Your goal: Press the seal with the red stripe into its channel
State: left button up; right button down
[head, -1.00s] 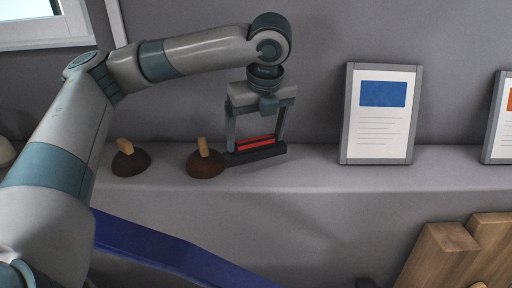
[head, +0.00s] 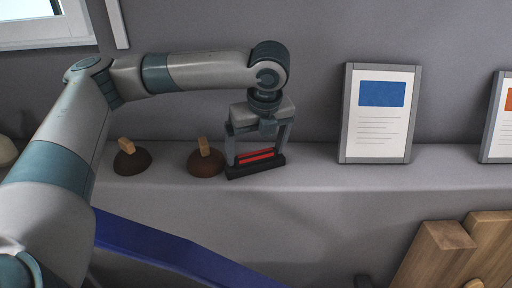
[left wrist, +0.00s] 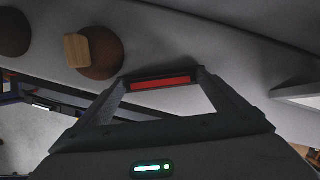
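The seal with the red stripe (head: 256,155) is a short dark bar with a bright red stripe along it. My left gripper (head: 257,150) points down, its fingers spread wide with the seal spanning between the tips. In the head view the bar appears over the grey ledge, just right of a brown dome; I cannot tell whether it touches the ledge. In the left wrist view the red stripe (left wrist: 161,83) lies between the fingertips (left wrist: 163,84). I cannot make out a separate channel. My right gripper is not in view.
Two brown domes with wooden handles, one left (head: 131,161) and one nearer (head: 205,163), stand on the grey ledge (head: 320,175). A framed card (head: 378,113) leans at the wall to the right. A blue panel (head: 170,247) and wooden boards (head: 440,255) are below.

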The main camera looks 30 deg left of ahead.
pick_arm(q)
jog(key=shift+o, duration=0.4)
jog(key=shift+r, duration=0.15)
jog(key=shift+d+r, duration=0.1)
jog(key=shift+r, duration=0.25)
jog(key=b+v, duration=0.2)
jog(key=v, duration=0.9)
jog(key=shift+r, duration=0.1)
